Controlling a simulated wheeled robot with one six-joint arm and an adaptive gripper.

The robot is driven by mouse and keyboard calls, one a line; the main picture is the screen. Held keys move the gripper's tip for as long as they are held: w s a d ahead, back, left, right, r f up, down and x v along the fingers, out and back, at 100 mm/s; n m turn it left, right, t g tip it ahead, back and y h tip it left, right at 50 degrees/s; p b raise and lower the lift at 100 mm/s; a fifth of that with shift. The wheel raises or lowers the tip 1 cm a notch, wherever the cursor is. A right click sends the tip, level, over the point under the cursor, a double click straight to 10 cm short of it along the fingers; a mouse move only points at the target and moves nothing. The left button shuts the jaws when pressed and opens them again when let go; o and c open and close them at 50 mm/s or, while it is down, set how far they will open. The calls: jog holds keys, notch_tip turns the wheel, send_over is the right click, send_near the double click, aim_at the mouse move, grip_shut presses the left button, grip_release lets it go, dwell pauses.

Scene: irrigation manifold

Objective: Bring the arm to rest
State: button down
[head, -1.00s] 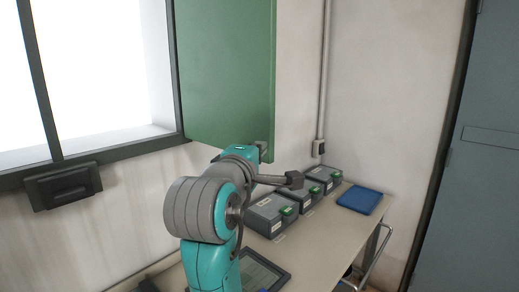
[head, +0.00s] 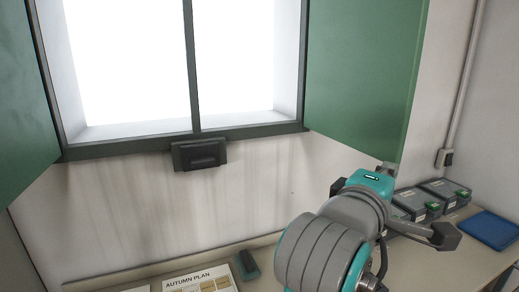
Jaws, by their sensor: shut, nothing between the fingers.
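My arm stands at the lower right of the head view, with a teal cap and a ribbed grey joint closest to the camera. A thin dark shaft runs out to the right behind that joint and ends in a dark grey block, which appears to be my gripper (head: 445,236). It is shut and holds nothing. Its separate fingers are too small to make out. It shows over the worktop (head: 420,268), in front of the grey boxes and left of the blue tray; I cannot tell its height.
Grey boxes (head: 416,203) with green parts and a blue tray (head: 492,229) sit at the right. An open green shutter (head: 362,75) hangs above the arm. A printed plan sheet (head: 203,281) and a dark teal object (head: 247,265) lie on the worktop at lower left.

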jog(key=a+f+n+t+y, duration=0.1)
jog(key=f+t+y, duration=0.15)
jog(key=f, duration=0.65)
jog(key=s+a+f+n+t+y, duration=0.1)
jog(key=f+y, duration=0.2)
jog(key=f, duration=0.7)
jog(key=a+f+n+t+y, duration=0.1)
jog(key=a+f+n+y, duration=0.1)
jog(key=f, duration=0.7)
jog(key=s+a+f+m+y, duration=0.1)
jog(key=s+f+m+y, duration=0.25)
jog(key=s+f, duration=0.8)
jog(key=s+f+m+g+y, duration=0.1)
jog(key=s+m, duration=0.3)
jog(key=s, duration=0.8)
jog(key=s+f+m+g+y, duration=0.1)
jog(key=s+f+m, duration=0.3)
jog(key=s, duration=0.9)
jog(key=shift+m, duration=0.75)
jog(key=shift+a, duration=0.15)
